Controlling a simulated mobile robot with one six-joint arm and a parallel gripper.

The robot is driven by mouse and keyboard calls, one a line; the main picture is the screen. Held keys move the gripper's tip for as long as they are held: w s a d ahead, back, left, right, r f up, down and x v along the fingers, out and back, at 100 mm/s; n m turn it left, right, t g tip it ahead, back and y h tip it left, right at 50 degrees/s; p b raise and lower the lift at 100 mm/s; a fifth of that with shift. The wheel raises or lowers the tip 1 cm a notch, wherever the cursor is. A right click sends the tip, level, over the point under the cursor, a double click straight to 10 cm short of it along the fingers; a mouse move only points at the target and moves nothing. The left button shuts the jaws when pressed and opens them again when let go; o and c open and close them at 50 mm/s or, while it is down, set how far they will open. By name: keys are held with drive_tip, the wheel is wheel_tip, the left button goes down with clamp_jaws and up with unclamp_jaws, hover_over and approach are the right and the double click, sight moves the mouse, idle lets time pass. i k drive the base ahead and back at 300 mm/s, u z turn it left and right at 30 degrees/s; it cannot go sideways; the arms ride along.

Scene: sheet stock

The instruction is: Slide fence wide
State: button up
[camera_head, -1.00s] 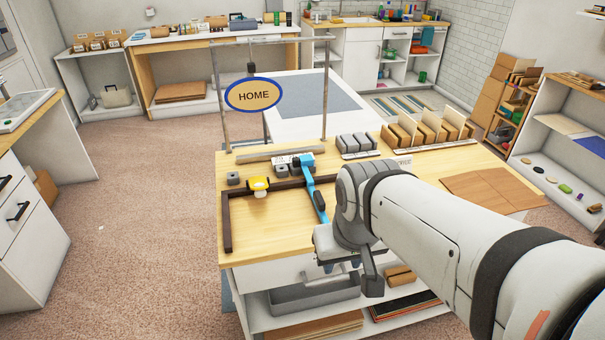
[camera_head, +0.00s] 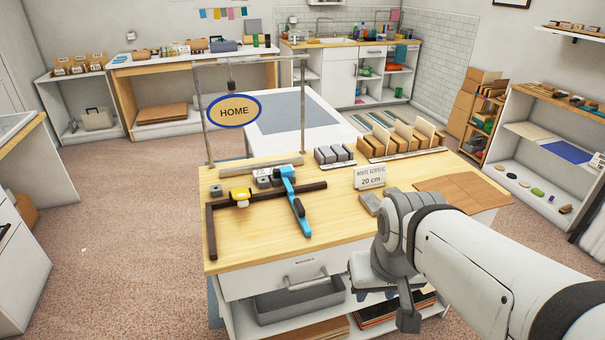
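A dark brown L-shaped frame (camera_head: 210,238) lies on the wooden bench top, with one leg along the left edge and one running right. My gripper (camera_head: 383,298) hangs in front of the bench's front edge, right of and apart from the blue bar.
A card reading white acrylic, 20 cm (camera_head: 370,178) stands on the bench (camera_head: 255,250). Grey blocks (camera_head: 333,154), upright brown sheets (camera_head: 405,138) and a flat brown sheet (camera_head: 460,192) lie behind and right. A HOME sign (camera_head: 234,112) hangs from a metal frame. The front middle of the bench is clear.

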sight(285, 172)
drive_tip(key=i, duration=1)
drive_tip(key=z, duration=0.05)
